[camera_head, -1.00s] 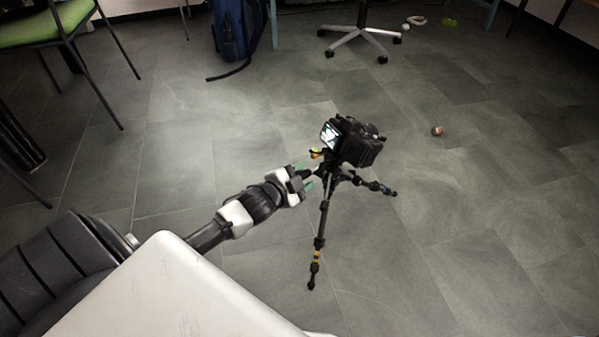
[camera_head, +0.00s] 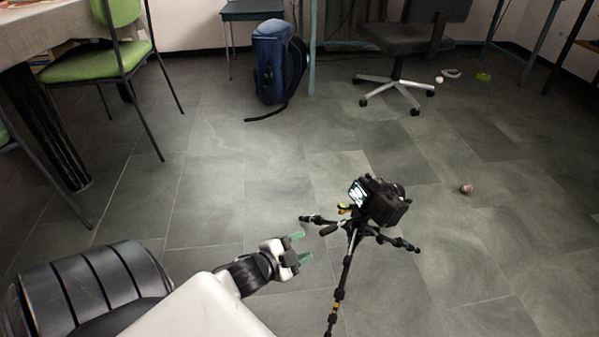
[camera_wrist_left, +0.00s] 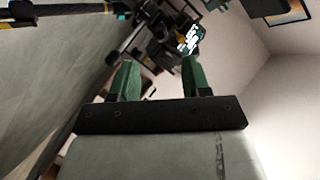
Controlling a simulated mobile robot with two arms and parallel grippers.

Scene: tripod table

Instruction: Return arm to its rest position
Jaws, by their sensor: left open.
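My left gripper (camera_head: 301,247) is open and empty, with its two green fingertips apart. It is low in the middle of the head view, left of the tripod (camera_head: 346,268) and clear of it. A black camera (camera_head: 385,203) with a lit screen sits on top of the tripod. In the left wrist view the open green fingers (camera_wrist_left: 160,78) have nothing between them. The camera's lit screen (camera_wrist_left: 190,38) shows beyond the fingertips, and a tripod leg (camera_wrist_left: 70,10) crosses the upper left. My right gripper is in neither view.
A blue backpack (camera_head: 278,62) stands on the floor at the back. A green chair (camera_head: 98,62) and a table (camera_head: 58,50) are at the left. An office chair (camera_head: 398,75) stands at the back right. A small reddish ball (camera_head: 466,188) lies right of the tripod. Much of the grey floor is bare.

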